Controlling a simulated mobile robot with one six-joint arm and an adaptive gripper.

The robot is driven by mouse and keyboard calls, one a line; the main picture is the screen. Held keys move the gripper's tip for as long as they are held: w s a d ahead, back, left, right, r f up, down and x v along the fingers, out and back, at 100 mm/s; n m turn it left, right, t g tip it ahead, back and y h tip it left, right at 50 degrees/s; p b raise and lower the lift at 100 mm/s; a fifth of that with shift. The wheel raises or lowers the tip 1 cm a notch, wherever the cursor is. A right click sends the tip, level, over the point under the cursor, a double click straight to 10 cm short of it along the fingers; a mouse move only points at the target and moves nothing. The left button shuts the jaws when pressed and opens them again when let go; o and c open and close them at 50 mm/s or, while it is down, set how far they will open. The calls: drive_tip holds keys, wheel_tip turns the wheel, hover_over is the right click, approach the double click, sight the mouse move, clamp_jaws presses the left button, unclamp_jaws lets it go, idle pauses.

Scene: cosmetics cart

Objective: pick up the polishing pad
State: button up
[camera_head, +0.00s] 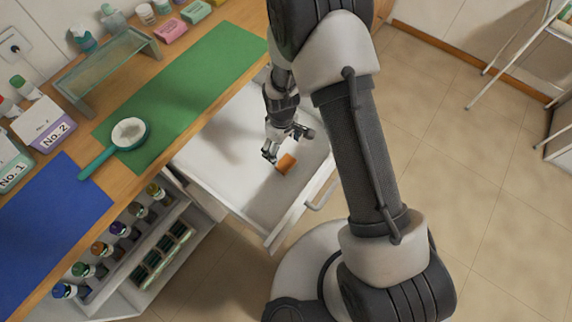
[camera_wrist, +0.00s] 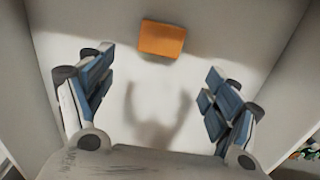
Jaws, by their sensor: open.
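The polishing pad looks like a small orange block (camera_head: 286,163) lying in the open white drawer (camera_head: 240,135). In the wrist view the orange block (camera_wrist: 162,38) lies on the pale drawer floor, beyond the fingertips and centred between them left to right. My gripper (camera_head: 287,150) is inside the drawer area, just up and left of the block. In the wrist view my gripper (camera_wrist: 155,92) has its fingers wide apart with nothing between them. The fingers' shadow falls on the drawer floor. I cannot tell the exact height of the fingertips above the floor.
The drawer's side walls (camera_wrist: 288,45) rise on both sides of my gripper. Its handle (camera_head: 322,192) faces the open floor. A green mat (camera_head: 205,85) with a teal-handled brush or mirror (camera_head: 128,133) lies on the counter. A bottle rack (camera_head: 120,230) stands below.

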drive_tip(key=b, duration=0.1)
hover_over(284, 162)
drive_tip(key=f, duration=0.4)
drive_tip(key=shift+w+a+f, duration=0.2)
drive_tip(key=shift+w+f, duration=0.05)
drive_tip(key=shift+f, duration=0.15)
drive_tip(key=f, duration=0.1)
drive_tip(key=f+b, duration=0.1)
drive_tip(key=f, duration=0.1)
drive_tip(key=f+b, duration=0.1)
drive_tip(key=shift+s+d+f, duration=0.25)
drive_tip(key=shift+f, duration=0.15)
drive_tip(key=shift+w+f, duration=0.1)
drive_tip(key=shift+f, duration=0.15)
drive_tip(key=shift+c, duration=0.3)
drive_tip(key=c, duration=1.1)
